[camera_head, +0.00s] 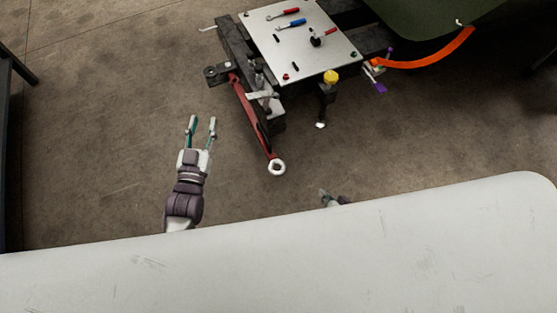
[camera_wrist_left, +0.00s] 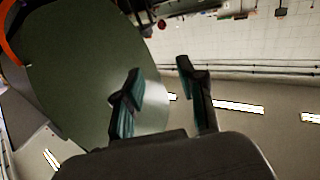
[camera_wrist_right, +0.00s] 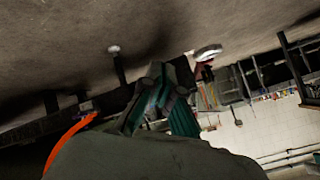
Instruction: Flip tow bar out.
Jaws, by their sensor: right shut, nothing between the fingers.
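The red tow bar (camera_head: 255,120) runs along the side of the low dark cart (camera_head: 235,45), slanting down to a white ring (camera_head: 277,167) at its free end. The ring and a bit of red bar also show in the right wrist view (camera_wrist_right: 208,52). My left gripper (camera_head: 203,124) is open and empty, left of the bar and apart from it; its spread fingers show in the left wrist view (camera_wrist_left: 160,75). My right gripper (camera_head: 323,193) is right of and below the ring, mostly hidden by the white panel. Its fingers (camera_wrist_right: 168,72) are closed together, near but apart from the ring.
A light tray (camera_head: 300,50) with several small tools lies on the cart. A yellow knob (camera_head: 330,77) stands at its corner. An orange hose (camera_head: 425,58) runs to a dark green body (camera_head: 430,15). A large white panel (camera_head: 280,260) fills the foreground.

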